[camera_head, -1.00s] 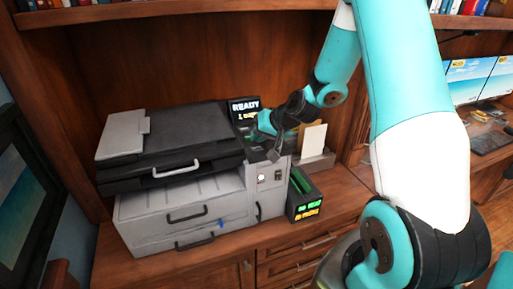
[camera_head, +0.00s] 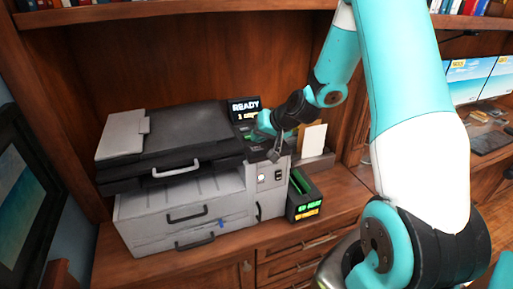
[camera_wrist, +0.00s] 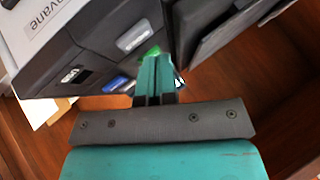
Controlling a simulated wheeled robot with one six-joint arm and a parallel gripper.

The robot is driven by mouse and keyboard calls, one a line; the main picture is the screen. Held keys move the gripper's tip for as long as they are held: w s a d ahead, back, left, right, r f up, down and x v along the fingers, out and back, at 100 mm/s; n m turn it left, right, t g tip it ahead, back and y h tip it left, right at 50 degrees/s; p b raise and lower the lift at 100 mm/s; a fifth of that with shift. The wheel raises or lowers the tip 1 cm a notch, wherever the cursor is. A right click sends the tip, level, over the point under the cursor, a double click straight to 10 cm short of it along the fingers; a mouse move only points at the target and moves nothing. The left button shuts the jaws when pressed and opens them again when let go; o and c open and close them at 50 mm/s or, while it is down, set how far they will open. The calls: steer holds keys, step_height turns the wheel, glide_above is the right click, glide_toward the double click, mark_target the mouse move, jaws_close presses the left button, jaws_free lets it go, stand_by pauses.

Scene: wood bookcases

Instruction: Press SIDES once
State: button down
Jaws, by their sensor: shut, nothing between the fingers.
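The grey and black printer (camera_head: 180,190) stands on the wooden cabinet. Its small dark screen (camera_head: 244,109) reads READY, with a smaller second line that is hard to read. My gripper (camera_head: 264,140) is at the control panel right of the scanner lid. In the wrist view my shut, empty fingers (camera_wrist: 154,78) point at the dark panel (camera_wrist: 105,40). A green-lit spot shows by their tips, next to a pale grey button (camera_wrist: 135,36). I cannot tell whether the tips touch anything. No SIDES label is legible, and the fingers hide part of the panel.
A bookcase wall closes the back. A framed picture (camera_head: 25,190) is at the left, and monitors (camera_head: 468,82) are at the right.

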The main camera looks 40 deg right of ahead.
mark_target(258, 147)
steer(key=shift+f, duration=0.1)
steer(key=shift+f+b, duration=0.35)
steer(key=shift+b, duration=0.1)
steer(key=shift+f+b, duration=0.4)
stand_by(0.4)
steer(key=shift+r, duration=0.1)
steer(key=shift+r+p, duration=0.55)
steer(key=shift+r, duration=0.2)
steer(key=shift+r+p, duration=1.8)
steer(key=shift+r, duration=0.75)
